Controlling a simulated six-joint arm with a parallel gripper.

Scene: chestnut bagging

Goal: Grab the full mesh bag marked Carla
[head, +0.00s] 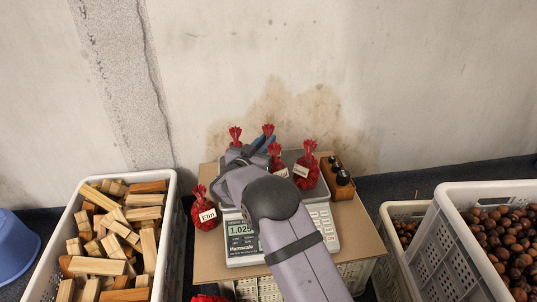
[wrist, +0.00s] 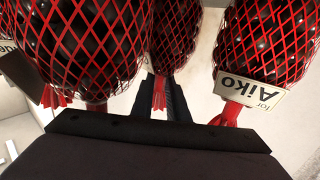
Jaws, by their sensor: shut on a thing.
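Several red mesh bags of chestnuts stand on and by the scale. No name Carla is readable in either view. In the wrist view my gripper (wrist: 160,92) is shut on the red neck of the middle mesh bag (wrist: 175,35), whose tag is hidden. In the head view my gripper (head: 263,144) is at the back of the scale, at a red bag top (head: 268,129); the arm hides most of that bag. A bag tagged "for Aiko" (wrist: 265,45) hangs close on the right in the wrist view. Another bag (wrist: 80,40) is close on the left.
The bag tagged Elin (head: 206,214) stands left of the scale (head: 242,240), which reads about 1.025. Two tagged bags (head: 305,172) (head: 277,153) crowd my gripper's right. A wooden block with black knobs (head: 337,177) is beyond. Crates of wood (head: 172,215) and chestnuts (head: 440,235) flank the table.

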